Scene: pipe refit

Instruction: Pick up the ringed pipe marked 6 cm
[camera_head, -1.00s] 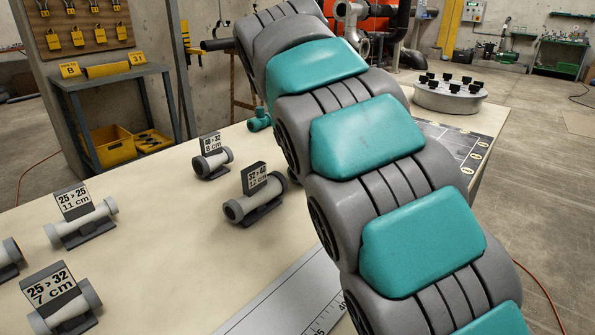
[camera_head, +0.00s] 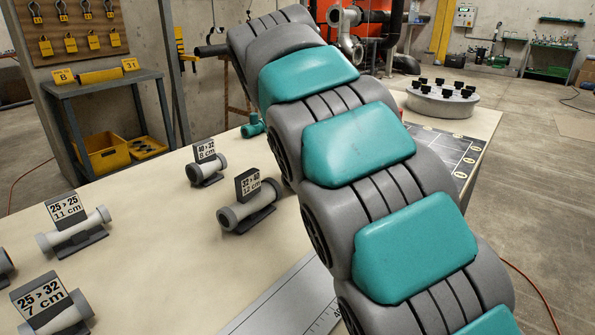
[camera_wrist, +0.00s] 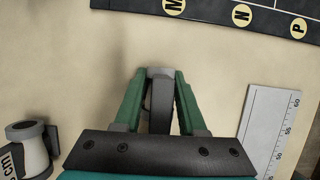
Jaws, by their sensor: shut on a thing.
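My gripper (camera_wrist: 160,80) shows in the wrist view, its two green fingers shut on a small grey piece (camera_wrist: 160,72). I see little of this piece, and no label or ring on it is readable. Labelled grey pipes on stands are on the table: 25>25 11 cm (camera_head: 85,229), 25>32 7 cm (camera_head: 68,315), 40>32 8 cm (camera_head: 205,170) and 32>40 12 cm (camera_head: 250,206). No label reading 6 cm is visible. One pipe (camera_wrist: 30,150) stands left of the gripper in the wrist view, its label partly cut off.
The pale table (camera_head: 150,280) has bare room between the pipes. A ruler plate (camera_wrist: 268,130) lies right of the gripper. A dark board (camera_wrist: 215,10) with lettered yellow discs lies beyond. A teal fitting (camera_head: 253,127) and a round grey unit (camera_head: 440,102) stand farther back.

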